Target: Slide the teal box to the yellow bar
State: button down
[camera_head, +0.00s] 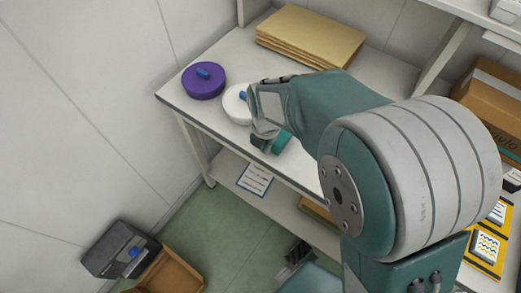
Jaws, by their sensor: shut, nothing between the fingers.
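My gripper (262,146) reaches down over the table's front edge area, with its fingers shut and empty. A teal thing (282,142) shows just right of the fingers, mostly hidden by my gripper and arm. I cannot tell whether it is the teal box, or whether the fingers touch it. I cannot make out a yellow bar; my arm hides much of the table to the right.
A purple round piece (203,84) and a white round piece (236,106), each with a blue part on top, sit left of my gripper. Tan folders (310,37) lie behind. A cardboard box (493,98) stands right. A printed sheet (256,179) lies on the lower shelf.

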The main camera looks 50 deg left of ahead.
jog(key=shift+w, duration=0.65)
jog(key=shift+w+a, duration=0.1)
